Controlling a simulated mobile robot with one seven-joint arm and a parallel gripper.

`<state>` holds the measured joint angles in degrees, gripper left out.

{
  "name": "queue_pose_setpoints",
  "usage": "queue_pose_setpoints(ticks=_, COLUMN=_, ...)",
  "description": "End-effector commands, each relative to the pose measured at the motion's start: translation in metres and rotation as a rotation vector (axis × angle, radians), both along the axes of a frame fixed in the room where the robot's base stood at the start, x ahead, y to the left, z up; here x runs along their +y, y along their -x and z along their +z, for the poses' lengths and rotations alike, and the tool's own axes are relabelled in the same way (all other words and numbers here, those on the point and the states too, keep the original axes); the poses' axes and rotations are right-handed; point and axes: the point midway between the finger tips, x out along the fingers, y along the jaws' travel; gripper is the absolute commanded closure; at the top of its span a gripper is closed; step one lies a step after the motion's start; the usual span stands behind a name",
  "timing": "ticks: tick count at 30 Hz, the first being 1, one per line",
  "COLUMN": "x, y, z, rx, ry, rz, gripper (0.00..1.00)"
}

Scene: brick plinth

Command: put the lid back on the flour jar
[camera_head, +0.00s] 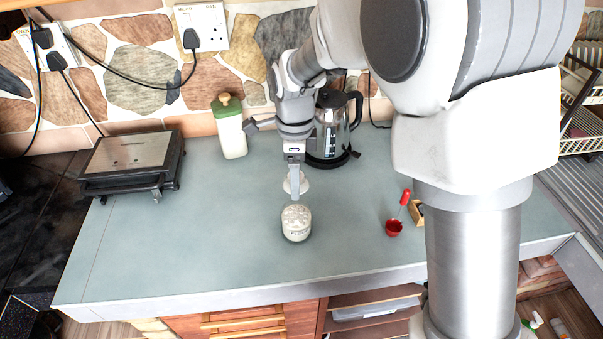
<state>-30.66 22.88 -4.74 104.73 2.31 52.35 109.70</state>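The flour jar (296,224) stands upright on the grey-green worktop, near the middle and toward the front edge. It is a short clear jar with pale flour showing inside, and its top is uncovered. My gripper (295,192) points down just above and behind the jar, apart from it. It is shut on the lid (304,184), a small pale round piece. The finger in front hides the lid's middle, so its exact tilt is hard to tell.
A kettle (332,125) stands behind my gripper. A green-capped bottle (230,130) is at the back left, with a flat grill (130,157) farther left. A red scoop (394,227) lies right of the jar. The worktop left of the jar is clear.

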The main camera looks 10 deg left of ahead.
Motion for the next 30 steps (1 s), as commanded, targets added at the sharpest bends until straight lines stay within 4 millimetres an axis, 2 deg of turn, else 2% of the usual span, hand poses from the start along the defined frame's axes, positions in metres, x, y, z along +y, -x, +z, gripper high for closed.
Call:
queue_pose_setpoints(ticks=8, x=0.000, y=0.000, z=-0.013, rx=0.000, ry=0.000, rz=0.001, gripper=0.78)
queue_pose_setpoints(ticks=22, x=0.000, y=0.000, z=-0.056, rx=0.001, ry=0.000, rz=0.001, gripper=0.78)
queue_pose_setpoints(ticks=30, x=0.000, y=0.000, z=-0.064, rx=0.000, ry=0.000, rz=0.001, gripper=0.78)
